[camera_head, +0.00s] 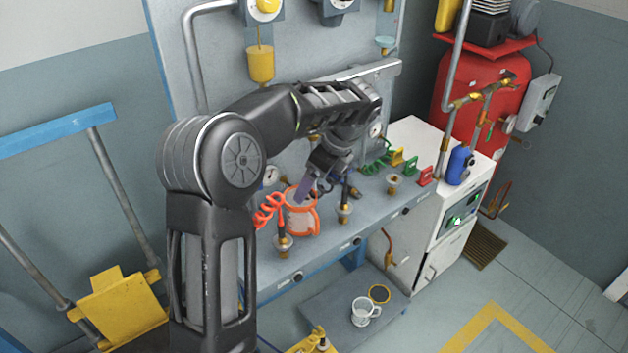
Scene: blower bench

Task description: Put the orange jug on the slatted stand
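The orange jug (300,221) stands on the grey workbench, with an orange rim, a pale body and an orange handle. My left gripper (312,190) reaches down over the bench at the jug's upper rim, and one purplish finger overlaps the rim. I cannot tell whether it touches the jug or whether the fingers are open or shut. A brown slatted piece (486,247) lies low on the floor right of the white cabinet; I cannot tell for sure that it is the slatted stand. My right gripper is not in view.
A blue bottle (459,166) stands on the white cabinet (415,140). A white mug (364,311) stands on a low grey platform (325,300). Floor at right is mostly clear.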

